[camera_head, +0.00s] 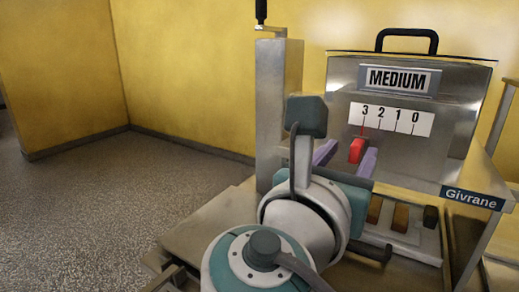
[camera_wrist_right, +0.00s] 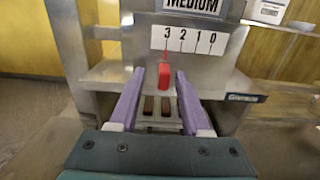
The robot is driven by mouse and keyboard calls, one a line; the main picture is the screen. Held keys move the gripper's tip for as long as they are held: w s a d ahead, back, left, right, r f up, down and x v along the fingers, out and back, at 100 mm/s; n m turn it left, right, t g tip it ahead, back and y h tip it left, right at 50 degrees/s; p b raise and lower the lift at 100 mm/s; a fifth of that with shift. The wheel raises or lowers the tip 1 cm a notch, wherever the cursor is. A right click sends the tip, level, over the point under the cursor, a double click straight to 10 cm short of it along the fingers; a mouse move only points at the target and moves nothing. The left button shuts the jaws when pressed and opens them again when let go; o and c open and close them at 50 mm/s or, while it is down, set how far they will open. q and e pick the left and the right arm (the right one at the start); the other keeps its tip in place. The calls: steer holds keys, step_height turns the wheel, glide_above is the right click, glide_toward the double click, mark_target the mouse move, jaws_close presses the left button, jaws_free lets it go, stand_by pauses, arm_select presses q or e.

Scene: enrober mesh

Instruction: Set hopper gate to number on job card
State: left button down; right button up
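The steel hopper (camera_head: 343,88) carries a MEDIUM label (camera_head: 397,79) and a white scale (camera_head: 391,118) reading 3, 2, 1, 0 from left to right. The red gate handle (camera_head: 357,151) sits below the scale, under the 3, with a thin red line at that mark. It also shows in the right wrist view (camera_wrist_right: 164,77). My right gripper (camera_wrist_right: 161,72) is open, with its purple fingers on either side of the red handle and gaps visible. A white card or box with print (camera_wrist_right: 268,10) stands at the upper right; its text is unreadable. My left gripper is out of view.
A black lever (camera_head: 261,12) tops the steel post (camera_head: 279,95) left of the hopper. Brown bars (camera_head: 400,217) lie on the rack below. The Givrane plate (camera_head: 472,199) marks the machine's front edge. Open floor (camera_head: 110,205) is at left.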

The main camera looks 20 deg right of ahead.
steer(key=v, duration=1)
steer(key=shift+b, duration=0.4)
